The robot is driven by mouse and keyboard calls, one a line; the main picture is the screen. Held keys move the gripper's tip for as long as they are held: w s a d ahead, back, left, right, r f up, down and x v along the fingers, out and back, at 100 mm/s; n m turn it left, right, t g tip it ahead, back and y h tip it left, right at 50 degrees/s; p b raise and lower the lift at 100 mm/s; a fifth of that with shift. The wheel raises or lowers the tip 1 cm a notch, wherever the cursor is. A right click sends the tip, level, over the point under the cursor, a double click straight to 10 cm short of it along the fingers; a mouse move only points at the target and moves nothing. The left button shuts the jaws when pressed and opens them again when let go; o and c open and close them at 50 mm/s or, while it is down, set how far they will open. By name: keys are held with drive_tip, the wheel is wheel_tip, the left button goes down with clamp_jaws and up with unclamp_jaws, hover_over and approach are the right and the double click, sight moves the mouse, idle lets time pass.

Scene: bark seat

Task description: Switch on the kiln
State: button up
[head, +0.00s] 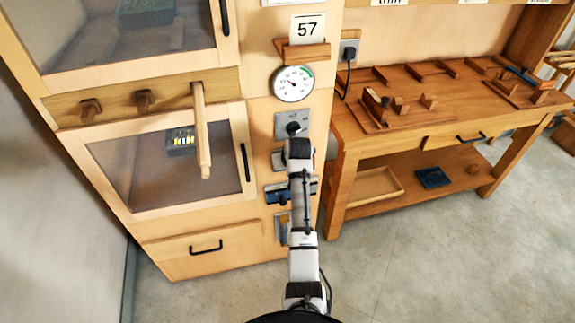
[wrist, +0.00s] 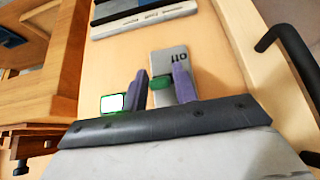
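The kiln appears to be the tall wooden cabinet (head: 190,245) with glazed doors at left and centre in the head view. Its front strip carries a round dial (head: 293,84) and several grey switch plates (head: 281,126). In the wrist view, a grey plate (wrist: 170,62) with a small upside-down label, perhaps OFF, lies just beyond my gripper (wrist: 161,80). The two purplish fingers are apart, with a small green piece between them. A bright green-framed piece (wrist: 113,103) shows beside the left finger. I cannot tell whether the fingers touch the plate. My arm hides the fingertips in the head view.
A black door handle (wrist: 288,42) stands out near my gripper. A wooden peg (head: 201,140) juts out before the lower door. A workbench (head: 400,145) stands right. The floor in front is clear.

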drive_tip(key=shift+o, duration=1.1)
drive_tip(key=b+v, duration=0.3)
drive_tip(key=v, duration=1)
drive_tip(key=shift+s+r, duration=0.25)
drive_tip(key=shift+r, duration=0.05)
drive_tip(key=shift+d, duration=0.1)
drive_tip(key=shift+d, duration=0.1)
